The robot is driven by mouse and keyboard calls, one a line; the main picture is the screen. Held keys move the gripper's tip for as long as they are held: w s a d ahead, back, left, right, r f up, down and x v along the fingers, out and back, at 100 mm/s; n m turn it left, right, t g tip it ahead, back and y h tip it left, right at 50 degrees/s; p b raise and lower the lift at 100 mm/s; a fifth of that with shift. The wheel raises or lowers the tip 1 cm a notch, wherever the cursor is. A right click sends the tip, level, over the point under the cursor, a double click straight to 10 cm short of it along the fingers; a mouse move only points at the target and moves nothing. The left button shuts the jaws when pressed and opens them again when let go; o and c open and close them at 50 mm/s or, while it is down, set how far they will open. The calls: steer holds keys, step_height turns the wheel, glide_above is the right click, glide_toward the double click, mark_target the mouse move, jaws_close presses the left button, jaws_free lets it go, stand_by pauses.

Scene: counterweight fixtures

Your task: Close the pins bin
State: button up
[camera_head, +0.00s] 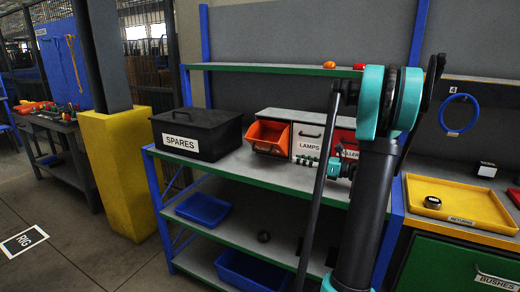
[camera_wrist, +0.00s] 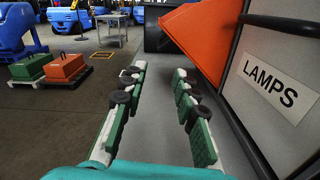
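An orange bin (camera_head: 268,137) is tipped out open on the upper shelf, left of the white LAMPS bin (camera_head: 306,142). No PINS label is readable in either view, so I cannot confirm its name. The orange bin (camera_wrist: 205,38) also shows in the wrist view, ahead and to the right of my fingers. My gripper (camera_head: 308,162) is in front of the LAMPS bin, pointing left toward the orange bin. In the wrist view my gripper (camera_wrist: 158,74) is open, with nothing between its fingers, and apart from the orange bin.
A black SPARES box (camera_head: 197,133) stands left of the orange bin. A red bin (camera_head: 345,145), partly hidden by my arm, is right of LAMPS. Blue trays (camera_head: 203,209) are on the lower shelf. A yellow tray (camera_head: 460,200) is at right. The shelf strip before the bins is clear.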

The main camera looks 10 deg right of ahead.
mark_target(267, 153)
steer(key=x, duration=1.7)
steer(key=shift+w+a, duration=0.1)
steer(key=shift+w, duration=0.1)
jaws_close()
